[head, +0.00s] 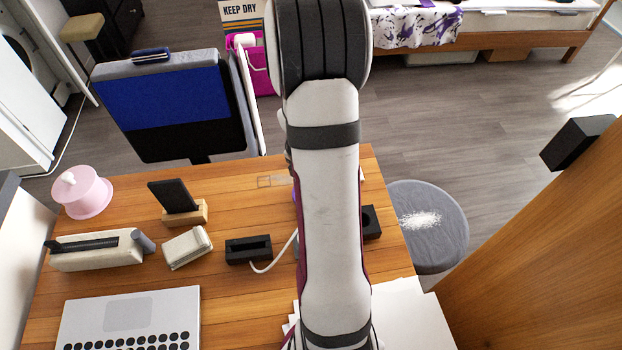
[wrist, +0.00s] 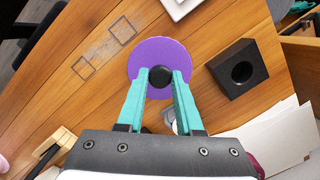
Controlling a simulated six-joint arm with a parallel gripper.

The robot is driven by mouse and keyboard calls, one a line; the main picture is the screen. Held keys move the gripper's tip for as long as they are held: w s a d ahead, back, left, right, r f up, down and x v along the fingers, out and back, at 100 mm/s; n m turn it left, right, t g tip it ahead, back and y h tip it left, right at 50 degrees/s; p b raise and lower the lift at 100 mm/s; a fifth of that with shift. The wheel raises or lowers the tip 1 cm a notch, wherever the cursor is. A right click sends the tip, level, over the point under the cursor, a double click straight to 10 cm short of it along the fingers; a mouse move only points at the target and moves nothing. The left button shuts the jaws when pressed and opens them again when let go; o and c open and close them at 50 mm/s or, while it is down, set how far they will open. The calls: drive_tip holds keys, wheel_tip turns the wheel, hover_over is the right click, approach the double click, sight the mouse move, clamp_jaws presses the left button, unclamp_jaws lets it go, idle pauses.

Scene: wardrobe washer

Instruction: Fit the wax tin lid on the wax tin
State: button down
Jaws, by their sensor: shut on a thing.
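A round purple lid (wrist: 158,50) with a black knob, which looks like the wax tin lid, shows in the wrist view. My gripper (wrist: 160,74) has its two teal fingers shut on the knob, one on each side. Only a sliver of purple shows beside my arm in the head view; my arm hides the gripper there. I cannot make out the wax tin for sure. It may be hidden under the lid or behind my fingers. I cannot tell how high the lid is above the desk.
A black block with a round hole (wrist: 240,72) stands right of the lid on the wooden desk (head: 130,225). A white object (wrist: 180,8) lies beyond the lid. A phone stand (head: 184,212), a black holder (head: 248,250) with a white cable and a laptop (head: 130,320) stand to the left.

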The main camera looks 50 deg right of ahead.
drive_tip(key=shift+f, duration=0.2)
drive_tip(key=shift+c, duration=0.8)
unclamp_jaws()
wheel_tip(320, 180, up, 16)
drive_tip(key=a, duration=0.2)
drive_tip(key=s+a+r+m+y, duration=0.1)
drive_tip(key=a+m+y, duration=0.1)
drive_tip(key=a+m, duration=1.2)
drive_tip(key=s+a+m, duration=0.4)
drive_tip(key=a+m, duration=0.1)
drive_tip(key=a, duration=0.2)
drive_tip(key=s+a+m+y, duration=0.1)
drive_tip(key=s+a+m, duration=0.4)
drive_tip(key=a, duration=0.2)
drive_tip(key=shift+a+f+y, duration=0.3)
drive_tip(key=shift+a+f, duration=0.05)
drive_tip(key=shift+f, duration=0.05)
